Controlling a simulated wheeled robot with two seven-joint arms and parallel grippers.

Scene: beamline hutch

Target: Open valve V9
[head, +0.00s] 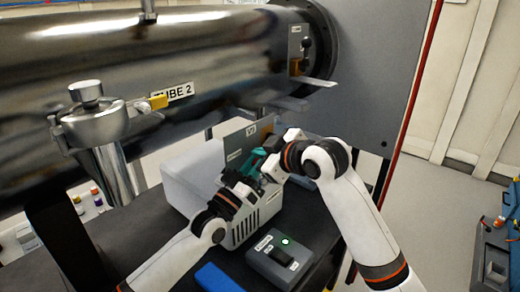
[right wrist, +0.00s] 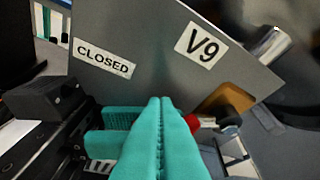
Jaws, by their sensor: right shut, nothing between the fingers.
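In the right wrist view the plate (right wrist: 150,45) carries a V9 label (right wrist: 201,46) and a CLOSED label (right wrist: 104,58). An orange-brown part (right wrist: 226,99) shows at its lower right edge; whether it is the handle is unclear. My right gripper (head: 257,166) is just in front of the plate, its teal fingers (right wrist: 158,110) shut and empty. My left gripper (head: 238,183) is close beside it; its teal fingers (right wrist: 112,118) are partly hidden.
The white vented box (head: 187,180) sits under my grippers. A grey switch box (head: 272,270) with a green light and a blue object (head: 217,279) lie in front. The steel tube marked TUBE 2 (head: 60,75) crosses above.

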